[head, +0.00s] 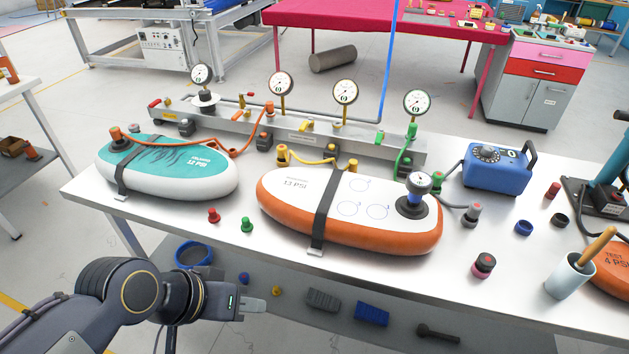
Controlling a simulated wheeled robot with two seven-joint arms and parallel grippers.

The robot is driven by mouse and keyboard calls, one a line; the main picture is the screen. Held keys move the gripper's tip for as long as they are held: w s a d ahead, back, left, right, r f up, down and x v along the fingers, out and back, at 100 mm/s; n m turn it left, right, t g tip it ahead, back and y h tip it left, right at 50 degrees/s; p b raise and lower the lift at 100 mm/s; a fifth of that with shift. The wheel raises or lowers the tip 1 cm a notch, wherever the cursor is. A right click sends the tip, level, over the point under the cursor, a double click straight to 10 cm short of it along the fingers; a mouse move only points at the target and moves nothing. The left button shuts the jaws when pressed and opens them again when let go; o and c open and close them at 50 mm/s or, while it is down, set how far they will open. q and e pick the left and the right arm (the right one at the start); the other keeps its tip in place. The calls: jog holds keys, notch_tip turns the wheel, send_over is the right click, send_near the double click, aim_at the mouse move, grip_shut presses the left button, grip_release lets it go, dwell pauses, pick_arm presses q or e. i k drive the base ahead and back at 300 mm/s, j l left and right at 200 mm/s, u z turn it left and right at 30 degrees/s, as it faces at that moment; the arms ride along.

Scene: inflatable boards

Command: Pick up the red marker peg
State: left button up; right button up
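The red marker peg (214,216) stands on the white table near its front edge, in front of the teal and white board (165,168). A similar green peg (246,225) stands just to its right. My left gripper (254,305) is in front of the table, lower in the picture than the red peg and apart from it. Its fingers point right and are seen edge-on, so I cannot tell whether they are open. No object shows at its fingertips. My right gripper is not in view.
An orange and white board (350,235) lies strapped right of the pegs. A manifold with gauges (290,133) runs behind. A blue pump box (497,168), a cup (570,277) and small caps stand at the right. The table's front edge (150,226) lies between gripper and peg.

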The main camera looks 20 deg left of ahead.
aim_at(214, 218)
jog(key=u, duration=1.4)
